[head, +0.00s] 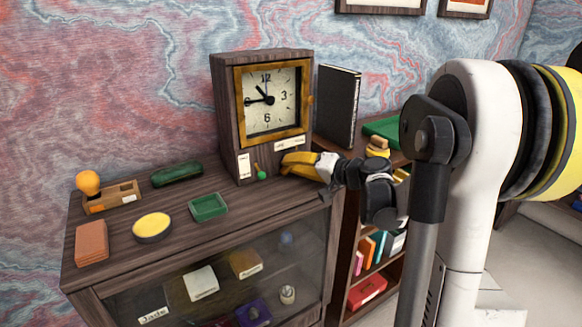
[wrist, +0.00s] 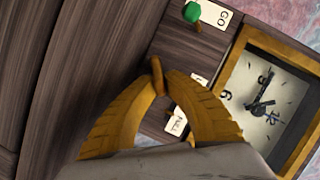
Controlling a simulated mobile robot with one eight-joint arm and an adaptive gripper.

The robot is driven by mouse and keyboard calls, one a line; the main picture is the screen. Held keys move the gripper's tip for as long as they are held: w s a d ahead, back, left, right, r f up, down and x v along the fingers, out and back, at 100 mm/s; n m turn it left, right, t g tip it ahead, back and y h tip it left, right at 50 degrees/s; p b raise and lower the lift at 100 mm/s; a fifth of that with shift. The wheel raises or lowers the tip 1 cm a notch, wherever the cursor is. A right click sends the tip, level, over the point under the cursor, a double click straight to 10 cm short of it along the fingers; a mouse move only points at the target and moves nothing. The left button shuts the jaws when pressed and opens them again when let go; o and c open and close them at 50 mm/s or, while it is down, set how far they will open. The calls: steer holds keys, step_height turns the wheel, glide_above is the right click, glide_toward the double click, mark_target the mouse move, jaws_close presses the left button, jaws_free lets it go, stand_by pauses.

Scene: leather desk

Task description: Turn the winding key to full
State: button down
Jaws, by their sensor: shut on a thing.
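A dark wooden clock (head: 228,120) with a brass-framed dial stands on the cabinet in the head view. Its dial (wrist: 262,102) is at the right of the wrist view. My gripper (head: 284,163) is at the clock's lower front; its yellow fingers (wrist: 159,82) are shut on the winding key (wrist: 156,68), a thin brown piece between the tips. In the head view the fingers hide the key. A white label (wrist: 178,120), partly covered by a finger, seems to read FULL. A green-tipped lever (wrist: 192,13) is beside a GO label (wrist: 212,14).
On the cabinet top (head: 112,236) lie a green tray (head: 208,207), a yellow round dish (head: 152,227), a dark green case (head: 177,174), a wooden holder with an orange bulb (head: 88,183) and brown blocks (head: 91,243). A black book (head: 337,105) stands right of the clock.

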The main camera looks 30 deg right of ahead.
steer(key=shift+f+m, duration=0.15)
steer(key=shift+m, duration=0.35)
steer(key=shift+b, duration=0.3)
steer(key=c, duration=1.5)
jaws_free()
steer(key=shift+o, duration=0.2)
